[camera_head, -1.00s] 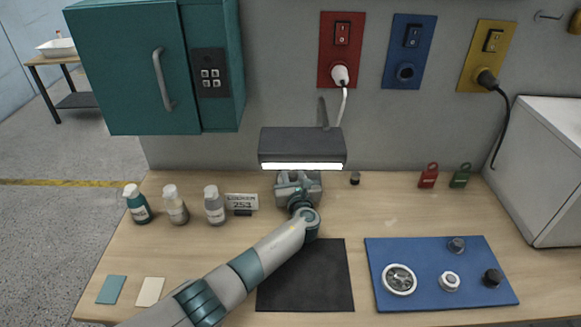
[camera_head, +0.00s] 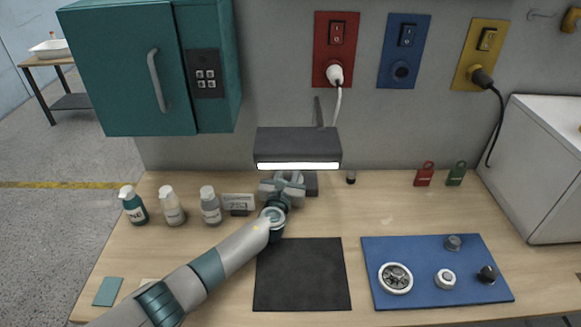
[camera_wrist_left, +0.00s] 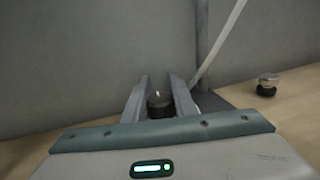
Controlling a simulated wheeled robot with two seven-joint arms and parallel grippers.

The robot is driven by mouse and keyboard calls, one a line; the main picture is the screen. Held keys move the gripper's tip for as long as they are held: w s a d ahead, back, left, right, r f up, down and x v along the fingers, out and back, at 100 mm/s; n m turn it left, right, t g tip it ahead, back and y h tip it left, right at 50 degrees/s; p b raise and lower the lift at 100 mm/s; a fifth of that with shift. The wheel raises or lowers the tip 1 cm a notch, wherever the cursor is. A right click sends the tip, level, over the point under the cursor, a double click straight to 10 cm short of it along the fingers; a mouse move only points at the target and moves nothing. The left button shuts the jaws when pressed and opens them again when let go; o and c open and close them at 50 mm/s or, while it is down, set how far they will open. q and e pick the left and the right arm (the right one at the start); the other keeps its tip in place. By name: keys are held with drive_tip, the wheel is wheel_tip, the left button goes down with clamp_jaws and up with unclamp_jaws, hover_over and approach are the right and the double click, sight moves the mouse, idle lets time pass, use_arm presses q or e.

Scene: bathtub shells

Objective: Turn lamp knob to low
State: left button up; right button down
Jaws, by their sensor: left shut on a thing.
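The lamp (camera_head: 298,144) stands against the back wall, with a dark hood and a bright white strip lit along its lower front edge. Its knob (camera_wrist_left: 160,104) is a small black cylinder with a short white mark on top, seen in the left wrist view. My left gripper (camera_head: 284,186) is beneath the hood at the lamp's base. In the left wrist view its fingers (camera_wrist_left: 158,98) are shut on the knob, one on each side. In the head view the gripper hides the knob. My right gripper is not in view.
A small black-and-silver piece (camera_head: 351,177) stands right of the lamp base. Several bottles (camera_head: 172,206) and a sign (camera_head: 239,203) stand to the left. A dark mat (camera_head: 301,274) and a blue panel with knobs (camera_head: 430,295) lie in front. The lamp's white plug (camera_head: 335,74) is in the red socket.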

use_arm(q)
drive_tip(key=o, duration=1)
drive_tip(key=shift+o, duration=0.2)
drive_tip(key=shift+s, duration=0.1)
drive_tip(key=v, duration=1.7)
drive_tip(key=shift+s, duration=0.1)
